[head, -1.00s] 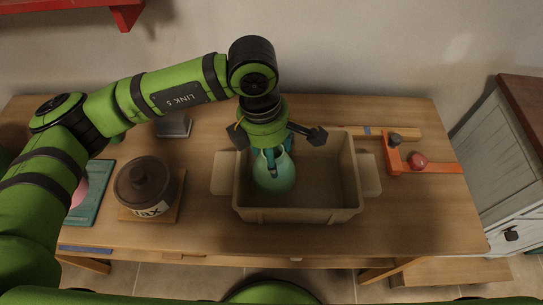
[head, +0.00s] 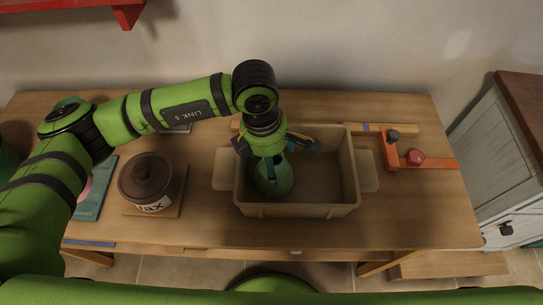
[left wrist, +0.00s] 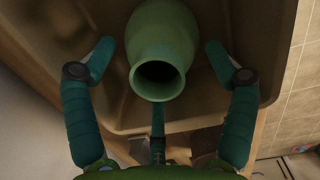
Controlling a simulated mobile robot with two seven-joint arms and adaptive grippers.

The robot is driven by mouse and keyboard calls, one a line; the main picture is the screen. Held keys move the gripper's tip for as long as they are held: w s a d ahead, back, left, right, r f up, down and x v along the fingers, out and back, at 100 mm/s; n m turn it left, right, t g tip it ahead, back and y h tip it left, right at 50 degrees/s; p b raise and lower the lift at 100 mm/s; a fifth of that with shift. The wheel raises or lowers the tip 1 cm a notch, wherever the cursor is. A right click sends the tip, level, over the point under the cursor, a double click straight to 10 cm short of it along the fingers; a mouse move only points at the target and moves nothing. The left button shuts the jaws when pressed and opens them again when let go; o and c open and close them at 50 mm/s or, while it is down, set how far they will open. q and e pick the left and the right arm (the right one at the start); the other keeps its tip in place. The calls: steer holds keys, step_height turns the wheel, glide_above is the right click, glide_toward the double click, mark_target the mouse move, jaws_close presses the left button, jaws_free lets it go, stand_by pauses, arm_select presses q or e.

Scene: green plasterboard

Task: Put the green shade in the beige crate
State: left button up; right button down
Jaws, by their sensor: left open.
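The green shade (head: 277,182) is a rounded, vase-like piece with a narrower open neck. It is inside the beige crate (head: 300,211), at the crate's left end. My left gripper (head: 271,158) is over the shade and partly hides it in the head view. In the left wrist view, the shade (left wrist: 163,45) lies between the two spread teal fingers, its dark round mouth towards the camera. A gap shows on each side, so the fingers are open and do not hold it. My right gripper is not in view.
A brown lidded jar (head: 150,182) stands on a wooden board left of the crate. An orange bracket (head: 391,150) with a red ball (head: 416,157) lies to the right. A white cabinet (head: 507,165) stands beyond the table. The crate's right half is empty.

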arm_select(q)
step_height(320, 180, up, 12)
steer(key=a+b, duration=0.1)
steer(key=b, duration=0.1)
steer(key=shift+a+b, duration=0.15)
steer(key=shift+b, duration=0.25)
steer(key=shift+s+f, duration=0.1)
